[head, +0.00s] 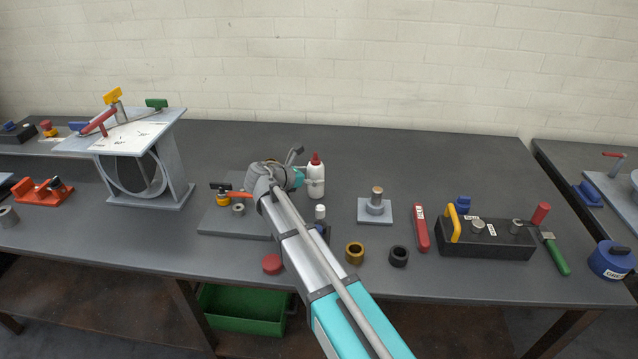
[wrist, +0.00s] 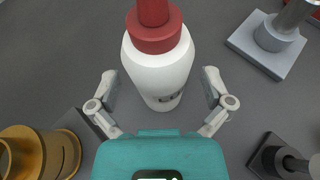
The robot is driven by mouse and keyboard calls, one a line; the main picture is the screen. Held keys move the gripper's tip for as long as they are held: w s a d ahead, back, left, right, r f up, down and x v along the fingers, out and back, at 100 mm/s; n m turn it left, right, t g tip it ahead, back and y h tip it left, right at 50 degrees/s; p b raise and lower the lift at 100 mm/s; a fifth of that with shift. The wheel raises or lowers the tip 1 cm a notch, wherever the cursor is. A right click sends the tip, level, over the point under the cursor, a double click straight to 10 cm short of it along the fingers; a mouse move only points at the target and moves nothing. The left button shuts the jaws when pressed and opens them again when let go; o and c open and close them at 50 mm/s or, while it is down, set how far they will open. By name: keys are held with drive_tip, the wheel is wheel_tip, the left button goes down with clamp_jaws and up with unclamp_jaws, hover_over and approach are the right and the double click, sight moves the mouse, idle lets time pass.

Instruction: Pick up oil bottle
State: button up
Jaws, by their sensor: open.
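The oil bottle (head: 316,181) is white with a red cap and stands upright on the dark bench, near the middle in the head view. In the wrist view the oil bottle (wrist: 158,66) fills the upper middle, with its red cap towards the top edge. My gripper (head: 298,178) is at the bottle's left side in the head view, partly hidden by my arm. In the wrist view my gripper (wrist: 160,90) is open, one finger on each side of the bottle. Clear gaps show between the fingers and the bottle in that view.
A grey base with a post (head: 375,207) stands right of the bottle. A small white-capped object (head: 320,212), a brass ring (head: 354,253) and a black ring (head: 399,256) lie in front. A grey plate (head: 222,222) is at left. The bench behind the bottle is clear.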

sight(317, 159)
drive_tip(key=shift+x, duration=0.75)
drive_tip(key=c, duration=1.2)
drive_tip(key=shift+r, duration=0.25)
drive_tip(key=shift+r+p, duration=0.7)
drive_tip(key=shift+p, duration=0.15)
drive_tip(key=s+r+p, duration=0.1)
drive_tip(key=r+p, duration=0.1)
drive_tip(key=s+r+p, duration=0.2)
drive_tip(key=r+p, duration=0.1)
drive_tip(key=s+r+p, duration=0.2)
drive_tip(key=shift+d+r, duration=0.25)
drive_tip(key=shift+d, duration=0.05)
drive_tip(key=s+r+p, duration=0.3)
drive_tip(key=s+p, duration=0.1)
drive_tip(key=s, duration=0.5)
drive_tip(key=shift+d+r, duration=0.35)
drive_tip(key=shift+d, duration=0.15)
